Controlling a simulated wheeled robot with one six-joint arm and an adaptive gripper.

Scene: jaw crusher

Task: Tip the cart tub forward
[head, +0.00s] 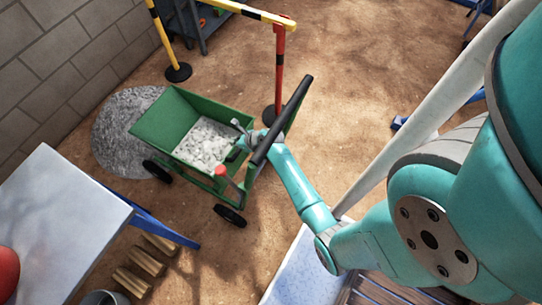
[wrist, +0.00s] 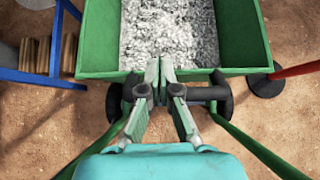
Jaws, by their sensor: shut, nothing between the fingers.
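The green cart tub (head: 163,118) sits on its wheeled frame and holds pale grey gravel (head: 207,143). My gripper (head: 240,129) is at the handle-side edge of the tub. In the wrist view my gripper (wrist: 159,72) is shut and empty, its fingertips overlapping the near rim; I cannot tell whether they touch it. The cart's black handle bar (head: 296,95) lies beside my wrist in the head view.
A grey gravel pile (head: 120,130) lies beyond the tub against the block wall (head: 60,60). A red post (head: 279,70) with a yellow-black barrier stands behind the cart. A white-topped table (head: 65,215) is near left, with wooden blocks (head: 135,280) beside it. Open dirt lies at the upper right.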

